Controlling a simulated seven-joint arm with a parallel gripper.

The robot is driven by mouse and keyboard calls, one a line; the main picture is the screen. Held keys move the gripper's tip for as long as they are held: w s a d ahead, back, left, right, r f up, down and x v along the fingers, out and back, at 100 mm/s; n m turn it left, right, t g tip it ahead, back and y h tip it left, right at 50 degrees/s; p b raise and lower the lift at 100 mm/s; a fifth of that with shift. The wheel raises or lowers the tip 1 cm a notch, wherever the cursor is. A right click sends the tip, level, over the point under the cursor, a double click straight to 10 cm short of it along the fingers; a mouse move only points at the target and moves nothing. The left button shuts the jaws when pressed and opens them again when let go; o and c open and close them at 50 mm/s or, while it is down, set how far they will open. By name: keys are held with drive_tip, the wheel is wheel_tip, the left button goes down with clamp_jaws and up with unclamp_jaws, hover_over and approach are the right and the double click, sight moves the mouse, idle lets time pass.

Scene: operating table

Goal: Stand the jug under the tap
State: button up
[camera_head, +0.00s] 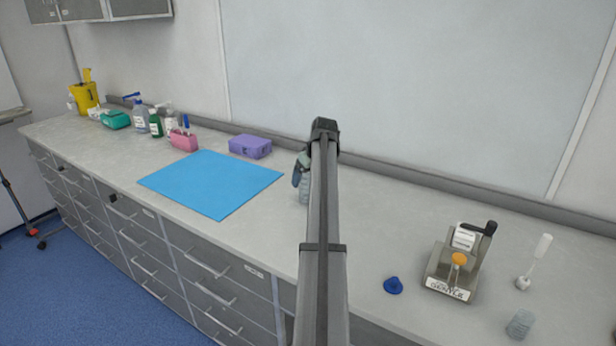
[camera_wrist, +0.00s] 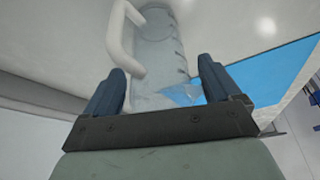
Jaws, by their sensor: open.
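My gripper (camera_head: 299,172) is mostly hidden behind my own arm in the head view. In the wrist view its two dark blue fingers (camera_wrist: 161,66) are apart, one on each side of a clear jug (camera_wrist: 160,45) with a white handle. Whether the fingers touch the jug cannot be told. In the head view a small part of the clear jug (camera_head: 304,194) shows beside my arm, on the counter. No plain tap can be made out; a metal device (camera_head: 440,268) with a black lever and an orange knob stands at the right.
A blue mat (camera_head: 210,183) lies left of the jug, with a purple box (camera_head: 250,146) behind it. A blue cap (camera_head: 393,285), a white brush-like tool (camera_head: 538,258) and a clear ribbed cup (camera_head: 520,324) are at the right. Bottles (camera_head: 140,115) stand far left.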

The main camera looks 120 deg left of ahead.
drive_tip(key=v, duration=1.1)
drive_tip(key=shift+r, duration=0.3)
drive_tip(key=shift+w+d+r, duration=0.1)
drive_tip(key=shift+w+r, duration=0.2)
drive_tip(key=c, duration=1.2)
